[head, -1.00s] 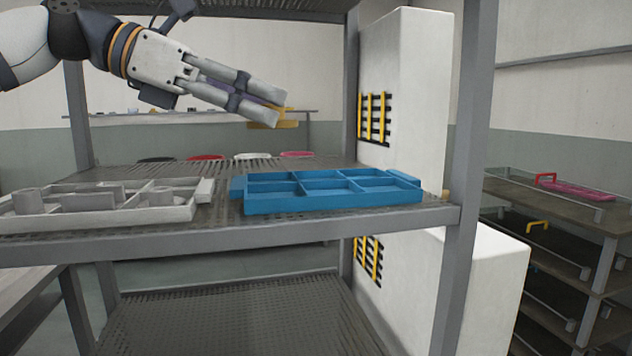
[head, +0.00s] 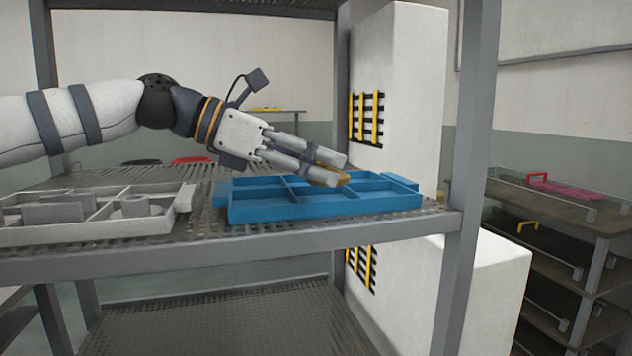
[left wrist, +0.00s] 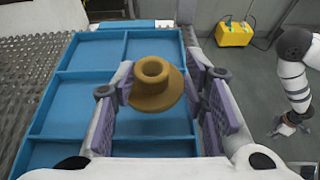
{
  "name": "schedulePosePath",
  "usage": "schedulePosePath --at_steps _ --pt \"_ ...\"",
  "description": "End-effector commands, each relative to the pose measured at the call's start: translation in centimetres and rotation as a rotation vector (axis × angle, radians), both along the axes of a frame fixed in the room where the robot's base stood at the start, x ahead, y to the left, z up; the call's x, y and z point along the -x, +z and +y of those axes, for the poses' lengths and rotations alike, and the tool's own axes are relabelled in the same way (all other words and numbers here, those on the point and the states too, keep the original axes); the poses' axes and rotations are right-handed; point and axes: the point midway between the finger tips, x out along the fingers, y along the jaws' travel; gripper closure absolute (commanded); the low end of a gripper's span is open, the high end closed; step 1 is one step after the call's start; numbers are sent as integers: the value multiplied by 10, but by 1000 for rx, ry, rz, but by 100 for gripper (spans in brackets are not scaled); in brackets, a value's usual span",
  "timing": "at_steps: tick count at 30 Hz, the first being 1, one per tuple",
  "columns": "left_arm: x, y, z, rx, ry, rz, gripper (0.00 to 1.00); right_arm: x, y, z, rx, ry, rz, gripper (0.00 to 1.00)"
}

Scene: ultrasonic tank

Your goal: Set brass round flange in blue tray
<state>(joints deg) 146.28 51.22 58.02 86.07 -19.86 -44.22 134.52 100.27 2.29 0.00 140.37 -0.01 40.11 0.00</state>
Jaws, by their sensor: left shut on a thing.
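The brass round flange (left wrist: 153,88) has a wide disc and a raised hollow hub that faces the left wrist camera. My left gripper (head: 336,168) is shut on it, with a finger pad on each side. In the head view only a brass edge (head: 326,177) shows between the fingers. The blue tray (head: 275,210) lies on the shelf, and the flange is held over its compartments. Those I can see are empty; the tray also shows in the left wrist view (left wrist: 62,103). My right gripper (left wrist: 288,126) is small at the right of the left wrist view, its jaw state unclear.
A grey divided tray (head: 90,232) with several grey parts stands left of the blue tray on the same perforated shelf (head: 200,232). A shelf post (head: 462,150) and a tall white housing (head: 410,90) stand to the right. Another shelf level is overhead.

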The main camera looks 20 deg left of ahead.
Motion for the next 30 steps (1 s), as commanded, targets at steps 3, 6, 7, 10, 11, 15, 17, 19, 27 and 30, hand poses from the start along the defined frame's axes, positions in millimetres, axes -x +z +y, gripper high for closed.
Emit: schedulePosePath --at_steps 3,6,7,10,11,15,17,19,27,30 --pt "0 -27 1 3 0 8 100 4 -4 0 0 0 15 100" --pt "0 -29 1 2 0 3 100 4 -4 0 0 0 15 100" --pt "1 -28 1 1 1 2 100 4 -3 0 0 0 14 100" --pt "1 -27 1 0 0 1 100 3 -3 0 0 0 13 100" --pt "1 -27 1 0 0 1 100 3 -3 0 0 0 11 100" --pt "2 -30 1 0 0 1 100 0 0 0 0 0 -1 100" --pt "2 -32 1 -1 0 1 100 -1 1 0 0 0 -5 100" --pt "1 -35 1 -2 -1 4 44 0 0 0 0 0 -1 100" --pt "1 -36 1 -3 -1 7 40 0 0 0 0 0 1 100" --pt "1 -36 1 -2 -2 8 40 0 0 0 0 0 1 100"
